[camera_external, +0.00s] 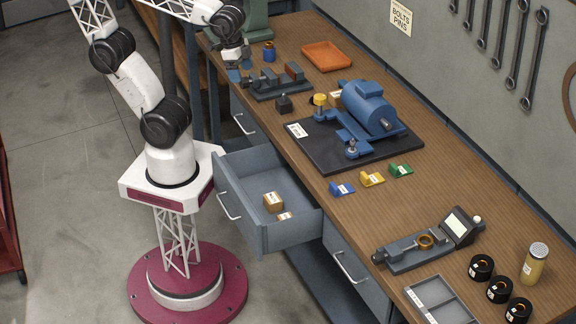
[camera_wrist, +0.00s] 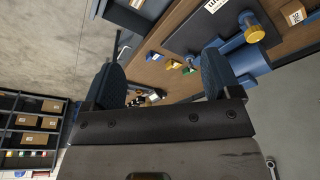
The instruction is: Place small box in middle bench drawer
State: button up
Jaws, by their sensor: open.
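My gripper (camera_external: 236,66) is over the bench's far left end. In the wrist view its two dark blue fingers (camera_wrist: 165,80) stand wide apart with nothing held between them. The middle bench drawer (camera_external: 234,208) is pulled open. Inside it lie a brown box (camera_external: 273,200) and a smaller labelled box (camera_external: 285,216). Another small labelled box (camera_external: 335,97) sits on the bench behind the blue machine, partly hidden by it. A labelled cardboard box also shows at the wrist view's upper right (camera_wrist: 293,13).
The blue machine (camera_external: 368,110) stands on a black plate. An orange tray (camera_external: 326,56) and a dark vise-like fixture (camera_external: 275,84) are near my gripper. Coloured blocks (camera_external: 372,179), a gauge fixture (camera_external: 425,242) and black rings (camera_external: 482,267) lie farther along the bench.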

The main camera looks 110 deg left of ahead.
jog(key=w+a+r+n+g, duration=0.1)
jog(key=w+a+r+n, duration=0.1)
jog(key=w+a, duration=0.55)
jog(key=w+a+r+n, duration=0.1)
jog(key=w+a+n, duration=0.2)
jog(key=w+a, duration=0.45)
jog(key=w+a+f+n+g, duration=0.1)
jog(key=w+a+f+n, duration=0.15)
jog(key=a, duration=1.05)
jog(key=w+a+f+n+g, duration=0.15)
jog(key=w+a, duration=0.25)
jog(key=a, duration=0.9)
notch_tip(320, 180, down, 18)
jog(key=shift+r+t, duration=0.2)
jog(key=shift+t, duration=0.25)
jog(key=shift+a, duration=0.1)
jog(key=shift+f, duration=2.95)
jog(key=shift+f, duration=0.15)
